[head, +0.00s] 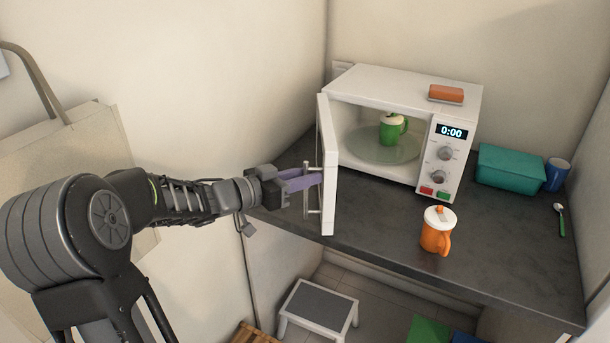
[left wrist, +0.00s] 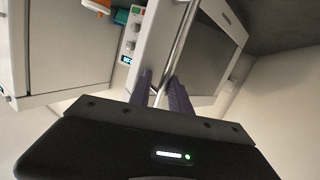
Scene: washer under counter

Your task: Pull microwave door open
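The white microwave (head: 400,95) stands on the dark counter, and its door (head: 329,165) is swung wide open toward the left. A vertical metal handle (head: 306,190) is on the door's outer face; it also shows in the left wrist view (left wrist: 183,35). My left gripper (head: 305,181) reaches in from the left at the handle. Its two purple fingers (left wrist: 161,85) are spread, one on each side of the bar, with a gap beside it. Inside the microwave, a green mug (head: 391,131) with a pale top stands on the glass turntable (head: 375,150). My right gripper is out of view.
On the counter (head: 385,225) are an orange lidded mug (head: 435,236), a teal container (head: 511,169), a blue cup (head: 557,174) and a spoon (head: 560,220). An orange-brown block (head: 446,93) lies on the microwave. A step stool (head: 319,305) stands on the floor below.

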